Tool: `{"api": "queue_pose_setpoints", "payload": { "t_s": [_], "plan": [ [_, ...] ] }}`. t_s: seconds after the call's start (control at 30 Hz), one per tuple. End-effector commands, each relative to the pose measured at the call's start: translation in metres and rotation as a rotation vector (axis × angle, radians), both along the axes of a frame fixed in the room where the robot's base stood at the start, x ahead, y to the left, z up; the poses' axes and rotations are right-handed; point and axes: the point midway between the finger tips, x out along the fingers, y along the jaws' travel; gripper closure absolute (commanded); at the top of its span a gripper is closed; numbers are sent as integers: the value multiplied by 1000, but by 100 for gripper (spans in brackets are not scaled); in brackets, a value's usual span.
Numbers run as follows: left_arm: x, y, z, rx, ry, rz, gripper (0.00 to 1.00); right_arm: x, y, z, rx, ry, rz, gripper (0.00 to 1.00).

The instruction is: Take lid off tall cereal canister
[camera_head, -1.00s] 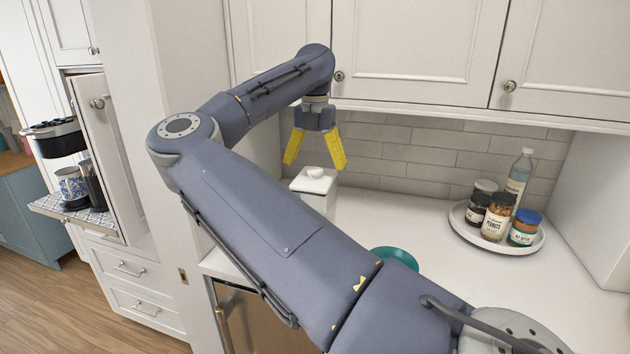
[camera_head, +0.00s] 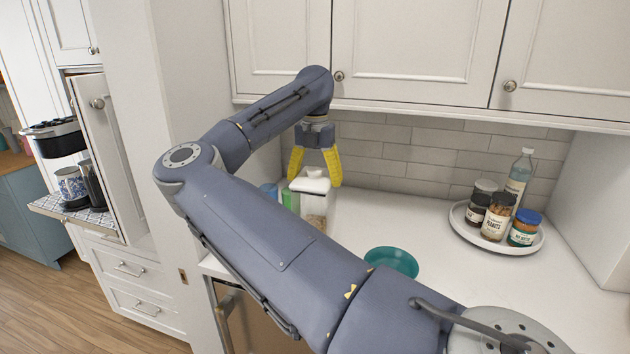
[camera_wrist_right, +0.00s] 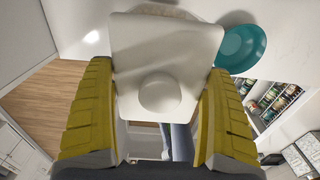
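The tall cereal canister (camera_head: 316,216) stands on the counter, clear-sided with cereal showing low in it. Its white lid (camera_head: 312,182) with a round knob is on top. My right gripper (camera_head: 315,180) points down over the lid, with yellow fingers spread on either side of it. In the right wrist view the lid (camera_wrist_right: 165,50) and its knob (camera_wrist_right: 160,94) lie between the open fingers (camera_wrist_right: 160,110). Whether a finger touches the lid I cannot tell. My left gripper is not in view.
A teal bowl (camera_head: 391,262) sits on the counter right of the canister. A round white tray (camera_head: 472,233) with several jars and a bottle (camera_head: 518,178) stands farther right. A green item (camera_head: 290,199) and a blue one (camera_head: 269,190) are close left of the canister. Upper cabinets hang above.

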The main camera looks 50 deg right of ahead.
Motion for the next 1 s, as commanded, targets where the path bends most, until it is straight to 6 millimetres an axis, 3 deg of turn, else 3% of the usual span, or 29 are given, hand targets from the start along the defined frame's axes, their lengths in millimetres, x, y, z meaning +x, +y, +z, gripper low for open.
{"api": "queue_pose_setpoints", "payload": {
  "t_s": [0.57, 0.77, 1.0],
  "plan": [
    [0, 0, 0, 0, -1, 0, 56, 1, 0, 9, 0, -2, 0, 38],
    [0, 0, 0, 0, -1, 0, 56, 1, 0, 37, 0, -5, 2, 38],
    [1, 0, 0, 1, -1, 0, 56, 0, 0, 94, 0, -5, 2, 38]
  ]
}}
